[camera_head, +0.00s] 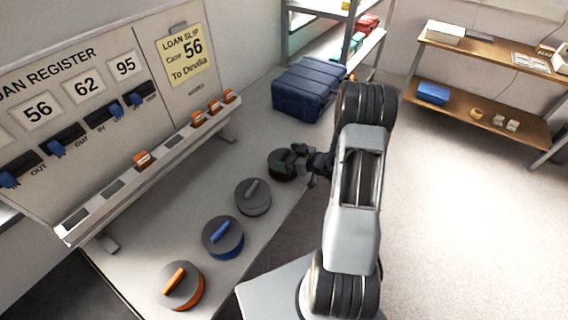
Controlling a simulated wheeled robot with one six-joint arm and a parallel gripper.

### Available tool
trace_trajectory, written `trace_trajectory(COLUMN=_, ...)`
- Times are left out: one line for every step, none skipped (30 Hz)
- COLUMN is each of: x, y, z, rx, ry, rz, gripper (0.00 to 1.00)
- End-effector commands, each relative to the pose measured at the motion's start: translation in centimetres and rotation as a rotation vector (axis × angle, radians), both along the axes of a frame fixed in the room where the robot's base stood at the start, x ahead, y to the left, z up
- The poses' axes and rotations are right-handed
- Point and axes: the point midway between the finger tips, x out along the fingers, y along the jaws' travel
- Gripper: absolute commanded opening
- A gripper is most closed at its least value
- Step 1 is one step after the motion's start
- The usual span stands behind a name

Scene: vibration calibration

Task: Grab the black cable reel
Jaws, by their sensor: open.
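A black reel (253,198) with a grey bar handle lies flat on the grey table, third from the front in a row. A dark reel with green on it (281,168) lies just beyond it. My gripper (299,153) is open over the right side of that dark green reel, reaching in from the right. It partly hides that reel, and I cannot tell whether it touches it. The black reel is apart from my gripper, nearer and to the left.
A blue reel (223,238) and an orange reel (180,287) lie nearer on the table (140,255). A dark blue case (308,89) stands at the back. A loan register board (75,100) and a slotted rail (150,168) run along the left. Shelves (490,50) stand at the right.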

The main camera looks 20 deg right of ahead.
Motion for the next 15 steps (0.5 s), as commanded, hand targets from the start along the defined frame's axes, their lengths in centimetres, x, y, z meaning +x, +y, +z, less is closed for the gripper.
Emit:
trace_trajectory(x=0.26, y=0.23, z=-0.07, rx=0.0, ry=0.0, rz=0.001, gripper=1.0)
trace_trajectory(x=0.36, y=0.31, z=-0.12, rx=0.0, ry=0.0, rz=0.001, gripper=1.0)
trace_trajectory(x=0.46, y=0.37, z=-0.17, rx=0.0, ry=0.0, rz=0.001, gripper=1.0)
trace_trajectory(x=0.5, y=0.38, z=-0.19, rx=0.0, ry=0.0, rz=0.001, gripper=1.0)
trace_trajectory(x=0.53, y=0.39, z=-0.21, rx=0.0, ry=0.0, rz=0.0, gripper=1.0)
trace_trajectory(x=0.53, y=0.38, z=-0.22, rx=0.0, ry=0.0, rz=0.0, gripper=1.0)
trace_trajectory(x=0.53, y=0.38, z=-0.22, rx=0.0, ry=0.0, rz=0.0, gripper=1.0)
trace_trajectory(x=0.53, y=0.37, z=-0.22, rx=0.0, ry=0.0, rz=0.0, gripper=1.0)
trace_trajectory(x=0.53, y=0.37, z=-0.22, rx=0.0, ry=0.0, rz=0.0, gripper=1.0)
trace_trajectory(x=0.52, y=0.37, z=-0.22, rx=0.0, ry=0.0, rz=0.0, gripper=1.0)
trace_trajectory(x=0.52, y=0.37, z=-0.22, rx=0.0, ry=0.0, rz=0.0, gripper=0.97)
trace_trajectory(x=0.51, y=0.36, z=-0.21, rx=0.0, ry=0.0, rz=0.0, gripper=0.93)
trace_trajectory(x=0.51, y=0.36, z=-0.21, rx=0.0, ry=0.0, rz=0.0, gripper=0.9)
trace_trajectory(x=0.51, y=0.36, z=-0.21, rx=0.0, ry=0.0, rz=0.0, gripper=0.88)
trace_trajectory(x=0.5, y=0.36, z=-0.21, rx=0.0, ry=0.0, rz=0.0, gripper=0.84)
